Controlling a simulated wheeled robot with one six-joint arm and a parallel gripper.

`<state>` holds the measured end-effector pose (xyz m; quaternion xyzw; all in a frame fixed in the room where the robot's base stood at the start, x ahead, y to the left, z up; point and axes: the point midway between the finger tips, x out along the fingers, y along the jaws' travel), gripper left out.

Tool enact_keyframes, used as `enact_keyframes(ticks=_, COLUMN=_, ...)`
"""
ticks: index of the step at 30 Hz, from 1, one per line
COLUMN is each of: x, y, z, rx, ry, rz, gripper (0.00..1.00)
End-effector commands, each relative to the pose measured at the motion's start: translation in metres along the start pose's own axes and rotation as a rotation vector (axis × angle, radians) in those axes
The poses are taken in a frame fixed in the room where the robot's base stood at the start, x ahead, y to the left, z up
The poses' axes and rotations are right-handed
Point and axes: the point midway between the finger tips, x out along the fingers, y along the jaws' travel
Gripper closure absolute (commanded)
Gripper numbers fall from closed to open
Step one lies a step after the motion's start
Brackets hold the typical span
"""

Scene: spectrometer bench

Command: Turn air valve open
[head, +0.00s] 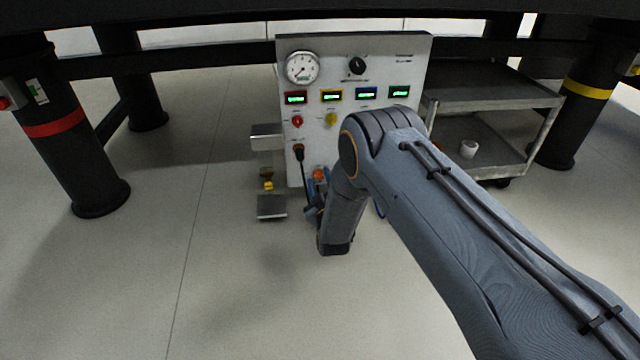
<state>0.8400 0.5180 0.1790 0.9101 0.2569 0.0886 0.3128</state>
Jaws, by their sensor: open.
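A pale upright control panel (350,45) stands under the bench. It carries a round gauge (302,68), a black knob (357,65), a red knob (297,121) and a yellow knob (331,118). A dark fitting with a black handle or cable (300,153) is low on its left side, and an orange-red part (319,174) sits low beside my arm. I cannot tell which of these is the air valve. My gripper (312,206) is open, small and dark in front of the panel's lower edge. My arm hides much of it and the panel's lower right.
Small shelves (271,207) with a yellow item (268,185) stick out left of the panel. A grey cart (490,92) with a white cup (469,149) stands at right. Dark bench legs (75,165) flank the space. The floor at left is clear.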

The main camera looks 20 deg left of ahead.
Motion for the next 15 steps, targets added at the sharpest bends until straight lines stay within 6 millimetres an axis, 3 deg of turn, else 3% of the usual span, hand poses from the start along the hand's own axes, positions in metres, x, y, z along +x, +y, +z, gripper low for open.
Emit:
enact_keyframes(ticks=8, x=0.0017, y=0.0004, z=-0.0004, rx=0.0, ry=0.0, rz=0.0, gripper=0.55)
enact_keyframes(ticks=15, x=0.0015, y=0.0003, z=-0.0002, rx=0.0, ry=-0.001, rz=0.0, gripper=0.93)
